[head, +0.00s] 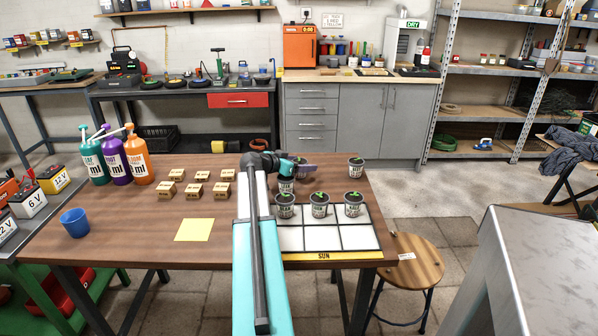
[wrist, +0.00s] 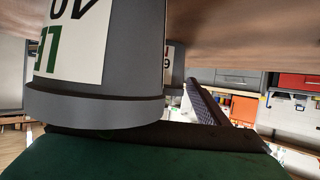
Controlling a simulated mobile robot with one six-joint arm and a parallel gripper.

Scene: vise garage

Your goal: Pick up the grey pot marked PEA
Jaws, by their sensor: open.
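Several grey pots with white labels and green sprouts stand on the wooden table (head: 140,215); their names are too small to read in the head view, so I cannot tell which is PEA. One grey pot (head: 286,186) stands just below my gripper (head: 297,170), partly hidden by it. Another (head: 356,168) stands alone to the right. My gripper is open, with a dark ribbed finger (wrist: 205,110) beside the near pot.
Three pots (head: 285,206), (head: 319,206), (head: 353,205) stand in the back row of the white gridded tray marked SUN (head: 322,256). A stool (head: 412,260) is at right.

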